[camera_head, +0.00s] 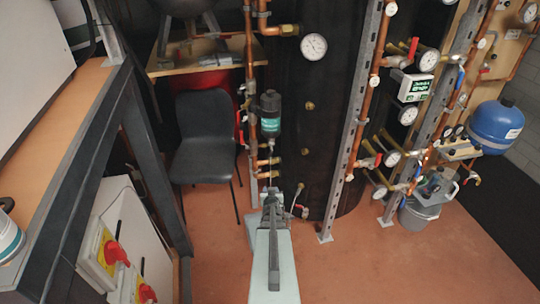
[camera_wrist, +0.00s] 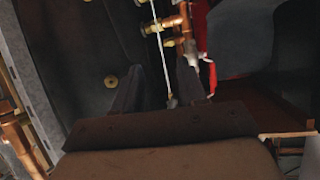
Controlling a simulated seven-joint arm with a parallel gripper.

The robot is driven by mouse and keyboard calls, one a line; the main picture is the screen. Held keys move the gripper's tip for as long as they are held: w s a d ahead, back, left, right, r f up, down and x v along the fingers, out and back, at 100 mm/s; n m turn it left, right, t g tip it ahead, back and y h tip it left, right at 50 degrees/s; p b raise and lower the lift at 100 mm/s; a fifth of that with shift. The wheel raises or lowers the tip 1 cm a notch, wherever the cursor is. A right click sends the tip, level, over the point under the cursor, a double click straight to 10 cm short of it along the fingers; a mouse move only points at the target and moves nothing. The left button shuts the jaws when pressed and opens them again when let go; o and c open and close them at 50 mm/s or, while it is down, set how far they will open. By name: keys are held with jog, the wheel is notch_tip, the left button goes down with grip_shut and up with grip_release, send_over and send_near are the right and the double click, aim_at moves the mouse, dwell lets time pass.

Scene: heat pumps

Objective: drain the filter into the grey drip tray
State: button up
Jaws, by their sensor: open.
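The filter (camera_head: 270,115) is a dark upright cylinder with a teal label, fixed beside the copper pipe in front of the black tank. A thin pale hose (camera_head: 268,160) hangs below it. My gripper (camera_head: 275,192) is below the filter, near the hose's lower part. In the wrist view my gripper (camera_wrist: 157,78) is open, with its two dark fingers apart. The pale hose (camera_wrist: 161,55) runs down the picture between them, and a small dark end shows near the palm. I cannot tell whether it touches a finger. I cannot make out a grey drip tray for certain.
Copper pipes with brass fittings (camera_wrist: 176,22) are close to the right finger. A black chair (camera_head: 205,140) stands left of the filter. The black tank (camera_head: 315,110) is behind. A grey bucket (camera_head: 418,215) stands on the floor at right.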

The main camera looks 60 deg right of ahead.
aim_at(270, 155)
notch_tip(270, 155, up, 9)
jog(key=d+m+t+h, duration=0.2)
jog(key=m+t+h, duration=0.1)
jog(key=m+h, duration=0.1)
jog(key=x, duration=1.4)
jog(key=shift+w+a+f, duration=0.2)
jog(key=shift+w+f, duration=0.05)
grip_shut()
